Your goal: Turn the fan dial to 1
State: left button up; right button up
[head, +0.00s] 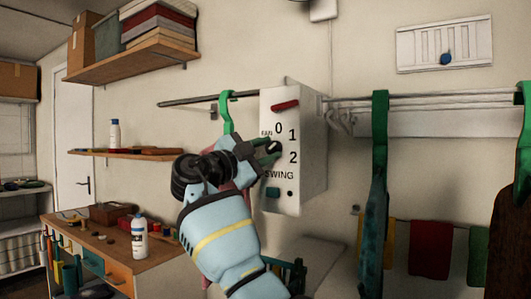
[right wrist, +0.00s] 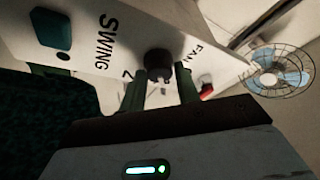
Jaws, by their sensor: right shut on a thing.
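The white fan control box (head: 308,185) hangs on the wall at mid-picture in the head view, with 0, 1, 2 and SWING printed on its face. Its dark round fan dial (head: 274,146) sits beside the numbers, partly hidden by my gripper. My right gripper (head: 268,150) reaches in from below and is shut on the dial. In the right wrist view its two green fingers (right wrist: 163,85) stand either side of the dial (right wrist: 158,66). I cannot tell which number the dial points at. My left gripper is not in view.
A red switch (head: 285,106) and a teal button (head: 272,192) are on the box face. A fan (right wrist: 279,70) shows in the right wrist view. A workbench (head: 110,245) stands at lower left.

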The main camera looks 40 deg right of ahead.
jog(key=shift+r+m+g, duration=0.15)
jog(key=shift+m+g, duration=0.25)
jog(key=shift+m, duration=0.5)
pick_arm(q)
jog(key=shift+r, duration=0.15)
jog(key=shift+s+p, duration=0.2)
jog(key=shift+p, duration=0.1)
pick_arm(e)
jog(key=shift+m+y, duration=0.3)
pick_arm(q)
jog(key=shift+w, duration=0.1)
pick_arm(e)
jog(key=o, duration=1)
jog(key=shift+c, duration=0.2)
pick_arm(q)
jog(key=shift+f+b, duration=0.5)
jog(key=shift+b, duration=0.1)
pick_arm(e)
jog(key=a+f, duration=0.1)
jog(key=a, duration=0.6)
jog(key=shift+s+a+f, duration=0.15)
jog(key=shift+a+f, duration=0.15)
jog(key=shift+a, duration=0.05)
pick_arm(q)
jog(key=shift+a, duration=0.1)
